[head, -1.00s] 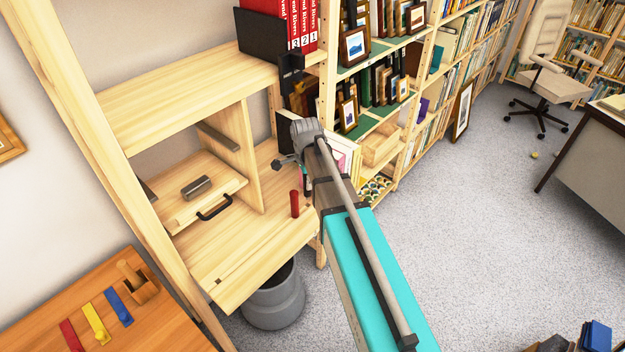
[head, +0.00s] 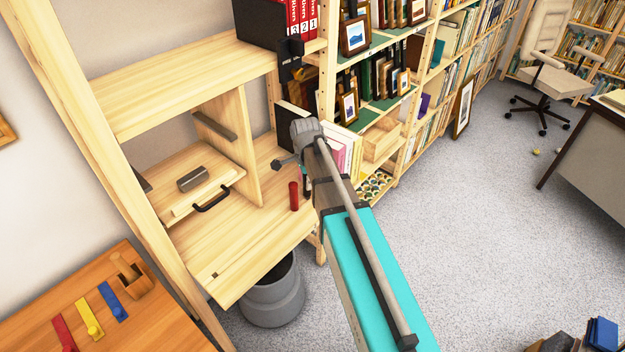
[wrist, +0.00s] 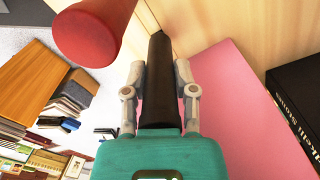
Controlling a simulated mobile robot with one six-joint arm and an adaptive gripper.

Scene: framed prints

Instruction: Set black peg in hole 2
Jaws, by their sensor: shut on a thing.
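My gripper (wrist: 160,88) is shut on a black peg (wrist: 158,50), which sticks out straight past the fingertips in the wrist view. In the head view my own arm mostly hides the gripper and the peg. A red peg (head: 293,196) stands upright on the light wooden shelf board (head: 255,238), just left of my arm. It also shows close by at the upper left of the wrist view (wrist: 92,32). A small dark hole (head: 214,274) shows near the board's front left corner. I cannot read any hole number.
A small wooden panel with a black handle (head: 212,200) lies at the back left of the board. Pink (wrist: 225,100) and black (wrist: 295,100) books are close right of my gripper. A grey bin (head: 272,295) stands below the board edge. The board's middle is clear.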

